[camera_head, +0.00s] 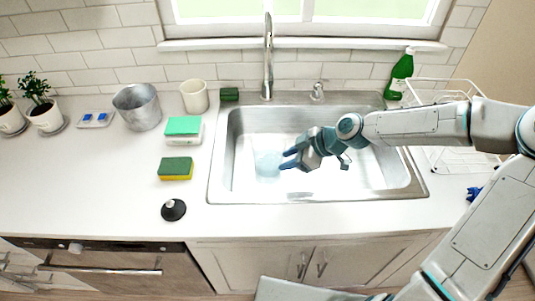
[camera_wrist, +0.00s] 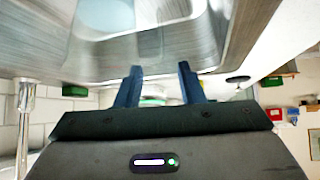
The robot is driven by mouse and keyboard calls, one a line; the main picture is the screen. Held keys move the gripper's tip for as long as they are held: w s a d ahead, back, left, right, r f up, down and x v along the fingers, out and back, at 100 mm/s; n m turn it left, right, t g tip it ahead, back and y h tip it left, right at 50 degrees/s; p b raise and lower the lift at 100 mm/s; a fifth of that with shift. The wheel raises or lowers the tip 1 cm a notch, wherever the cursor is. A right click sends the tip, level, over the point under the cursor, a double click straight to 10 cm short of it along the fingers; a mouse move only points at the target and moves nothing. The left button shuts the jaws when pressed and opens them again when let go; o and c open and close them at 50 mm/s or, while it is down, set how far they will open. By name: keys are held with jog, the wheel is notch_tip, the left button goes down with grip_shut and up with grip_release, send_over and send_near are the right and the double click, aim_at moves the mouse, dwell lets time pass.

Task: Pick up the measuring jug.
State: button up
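A pale, see-through bluish object (camera_head: 268,165), which looks like the measuring jug, sits in the left half of the sink. Its outline is faint, and I cannot make out a handle or spout. My gripper (camera_head: 287,159) is over the sink, just right of this object, with its fingers pointing left toward it. In the wrist view, the two blue fingers (camera_wrist: 159,72) are apart with nothing clearly held between them. I cannot tell for certain whether the fingers touch the jug. The jug is not clearly recognisable in the wrist view.
The steel sink (camera_head: 222,180) has raised walls around my gripper. The faucet (camera_head: 268,60) stands behind it. Sponges (camera_head: 175,169), a black-knobbed stopper (camera_head: 173,210) and a metal bucket (camera_head: 138,107) are on the left counter. A green bottle (camera_head: 399,75) and white dish rack (camera_head: 440,88) stand right.

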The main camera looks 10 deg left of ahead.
aim_at(267, 157)
jog(key=p+x, duration=0.2)
jog(key=x, duration=0.9)
jog(key=shift+f, duration=0.25)
jog(key=shift+s, duration=0.1)
jog(key=shift+r, duration=0.1)
grip_shut()
